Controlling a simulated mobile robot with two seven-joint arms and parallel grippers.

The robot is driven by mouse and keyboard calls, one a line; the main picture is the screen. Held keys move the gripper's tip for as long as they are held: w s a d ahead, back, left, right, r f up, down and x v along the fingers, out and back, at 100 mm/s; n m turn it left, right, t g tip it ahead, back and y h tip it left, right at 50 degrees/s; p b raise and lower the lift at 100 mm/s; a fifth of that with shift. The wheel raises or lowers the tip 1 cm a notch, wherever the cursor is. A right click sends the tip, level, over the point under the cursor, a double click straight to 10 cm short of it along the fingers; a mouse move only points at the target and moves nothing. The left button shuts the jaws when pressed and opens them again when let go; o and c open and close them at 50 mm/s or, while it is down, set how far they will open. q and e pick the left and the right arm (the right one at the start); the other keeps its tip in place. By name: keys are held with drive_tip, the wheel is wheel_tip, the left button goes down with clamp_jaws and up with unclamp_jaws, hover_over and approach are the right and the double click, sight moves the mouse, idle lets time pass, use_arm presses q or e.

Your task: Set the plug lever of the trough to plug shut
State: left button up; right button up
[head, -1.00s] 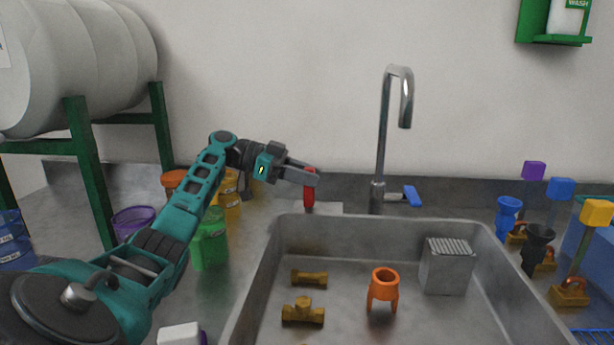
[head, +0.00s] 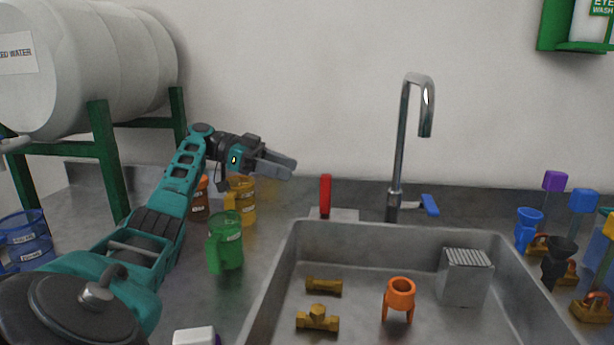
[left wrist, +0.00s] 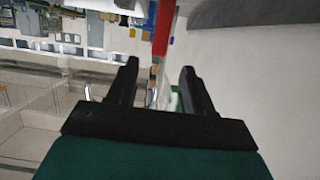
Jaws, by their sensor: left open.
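The red plug lever (head: 325,196) stands upright on a small grey base (head: 343,214) at the back left rim of the metal trough (head: 300,240). My left gripper (head: 294,170) is open and empty, to the left of the lever and a little above its top, apart from it in the head view. In the left wrist view the red lever (left wrist: 164,28) shows beyond the open fingers (left wrist: 160,75), near the top middle. My right gripper is not in view.
A tall tap (head: 400,150) with a blue handle (head: 430,204) stands right of the lever. Brass fittings (head: 318,318), an orange ring stand (head: 400,295) and a grey block (head: 464,278) lie in the trough. Green (head: 226,245) and yellow (head: 241,200) jugs stand below my left arm.

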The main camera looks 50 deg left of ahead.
use_arm(q)
drive_tip(key=v, duration=0.3)
drive_tip(key=shift+s+a, duration=0.1)
drive_tip(key=shift+s, duration=0.05)
idle(0.6)
